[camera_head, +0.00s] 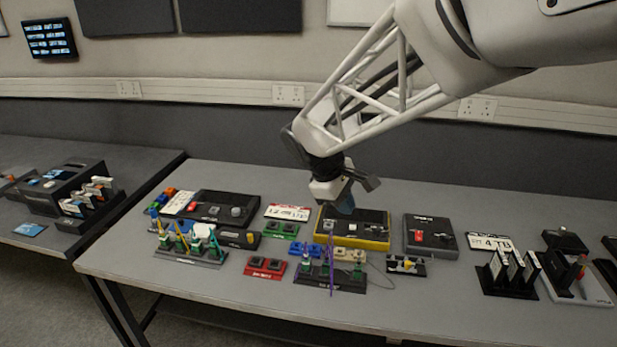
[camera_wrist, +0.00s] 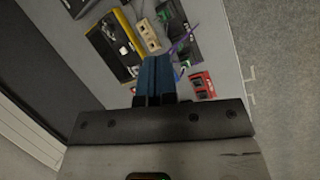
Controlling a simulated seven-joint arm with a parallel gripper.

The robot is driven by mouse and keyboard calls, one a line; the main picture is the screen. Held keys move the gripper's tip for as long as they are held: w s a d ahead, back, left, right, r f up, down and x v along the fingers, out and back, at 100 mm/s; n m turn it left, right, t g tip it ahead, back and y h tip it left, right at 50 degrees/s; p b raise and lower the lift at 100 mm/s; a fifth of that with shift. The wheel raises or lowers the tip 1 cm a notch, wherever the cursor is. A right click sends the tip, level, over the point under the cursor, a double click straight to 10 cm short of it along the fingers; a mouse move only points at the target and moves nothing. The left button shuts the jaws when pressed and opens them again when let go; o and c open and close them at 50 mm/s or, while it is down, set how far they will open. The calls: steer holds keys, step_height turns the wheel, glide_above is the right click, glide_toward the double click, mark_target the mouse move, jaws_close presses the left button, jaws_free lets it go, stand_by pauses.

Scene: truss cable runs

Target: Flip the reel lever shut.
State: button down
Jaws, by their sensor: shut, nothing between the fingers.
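My gripper (camera_head: 344,205) is shut and empty, its blue fingers pointing down over the left part of a black box with yellow edges (camera_head: 373,243). In the wrist view the shut fingers (camera_wrist: 154,62) show beside this yellow-edged box (camera_wrist: 99,44), which has small pale parts on its top. A grey box with a red switch-like part (camera_head: 419,236) stands to the right. A black box with a red part and a round knob (camera_head: 219,197) stands to the left. The reel lever is too small to identify, and I cannot tell which box carries it or its position.
In front of the yellow-edged box are a stand with purple and green items (camera_head: 343,284), a beige block (camera_head: 350,254) and a red block (camera_head: 265,268). A rack of colored items (camera_head: 188,256) stands at left. Black slotted stands (camera_head: 507,285) are at right. The front table strip is clear.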

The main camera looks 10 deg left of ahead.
steer(key=w+a+f+n+t+h, duration=0.1)
steer(key=w+a+f+n, duration=0.1)
steer(key=a, duration=0.4)
steer(key=w+a+f+n, duration=0.2)
steer(key=a, duration=0.3)
steer(key=n+t+h, duration=0.2)
steer(key=n+t, duration=0.2)
steer(key=n, duration=0.5)
glide_toward(249, 235)
steer(key=s+a+r, duration=0.1)
steer(key=s+a, duration=0.3)
steer(key=a, duration=0.1)
steer(key=shift+s+r, duration=0.2)
steer(key=shift+s, duration=0.15)
steer(key=x, duration=1)
steer(key=shift+f, duration=0.25)
steer(key=shift+w+d+r, duration=0.1)
steer(key=shift+w+d, duration=0.55)
steer(key=shift+d, duration=0.1)
steer(key=shift+w+d, duration=0.6)
